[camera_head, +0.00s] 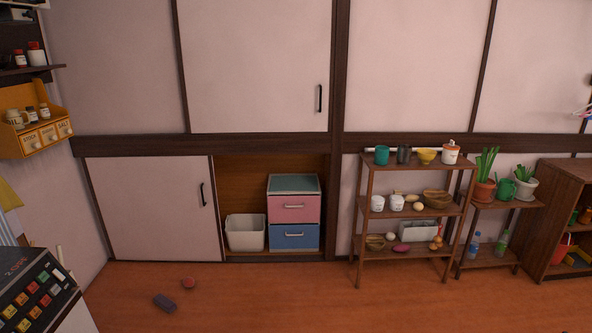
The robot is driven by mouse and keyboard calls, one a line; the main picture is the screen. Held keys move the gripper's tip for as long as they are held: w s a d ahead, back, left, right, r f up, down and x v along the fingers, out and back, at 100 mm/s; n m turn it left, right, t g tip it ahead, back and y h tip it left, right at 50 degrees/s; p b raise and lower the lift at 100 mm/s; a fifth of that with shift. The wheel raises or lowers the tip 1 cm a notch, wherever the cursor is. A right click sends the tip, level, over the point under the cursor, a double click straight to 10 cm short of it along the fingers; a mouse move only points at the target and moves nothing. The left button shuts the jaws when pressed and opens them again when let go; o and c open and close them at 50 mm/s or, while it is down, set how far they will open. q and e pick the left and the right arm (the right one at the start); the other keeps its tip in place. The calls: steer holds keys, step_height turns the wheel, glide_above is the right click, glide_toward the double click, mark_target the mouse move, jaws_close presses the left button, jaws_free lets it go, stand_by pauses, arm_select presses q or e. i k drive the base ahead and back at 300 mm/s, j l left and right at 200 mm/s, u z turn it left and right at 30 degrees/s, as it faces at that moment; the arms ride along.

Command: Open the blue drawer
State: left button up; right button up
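The blue drawer (294,237) is the lower one of a small two-drawer unit. It looks shut and has a pale horizontal handle on its front. A pink drawer (294,209) with a similar handle sits directly above it, under a green top (293,184). The unit stands in an open low cupboard alcove (239,179) at the far wall. Neither of my grippers shows in the head view.
A white bin (245,232) stands left of the drawers. A wooden shelf rack (410,211) with crockery and food stands to the right. Floor before the drawers is clear.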

mark_target(281, 236)
steer(key=i, duration=2.15)
